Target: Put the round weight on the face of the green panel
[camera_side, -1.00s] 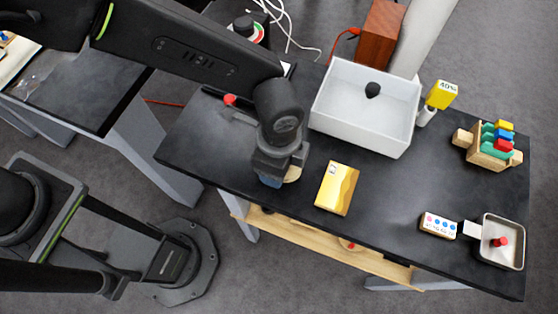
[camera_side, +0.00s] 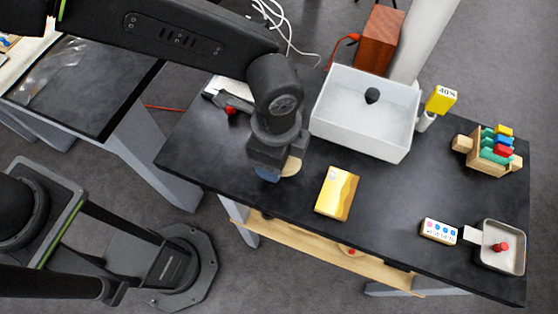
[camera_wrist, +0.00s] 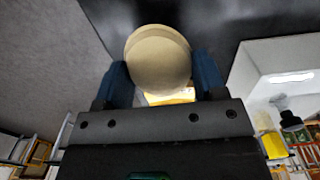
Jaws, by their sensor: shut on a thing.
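My gripper (camera_side: 279,170) is shut on a pale cream round piece (camera_wrist: 158,60), which looks like the round weight. Its blue fingers grip the piece from both sides in the wrist view. In the side view the round piece (camera_side: 292,166) shows at the right of the fingers, over the table's front left part. I cannot tell its height above the table. A yellow-gold rectangular panel (camera_side: 337,191) lies on the table to the right of my gripper, apart from it. It shows partly behind the round piece in the wrist view (camera_wrist: 170,97). I see no plainly green panel.
A white open box (camera_side: 350,135) holding a dark object stands behind the yellow panel. A yellow sign (camera_side: 441,98), a wooden rack of coloured pieces (camera_side: 489,150), a small dotted block (camera_side: 439,230) and a metal tray (camera_side: 507,258) are rightward. Black table (camera_side: 395,190) lies bare between.

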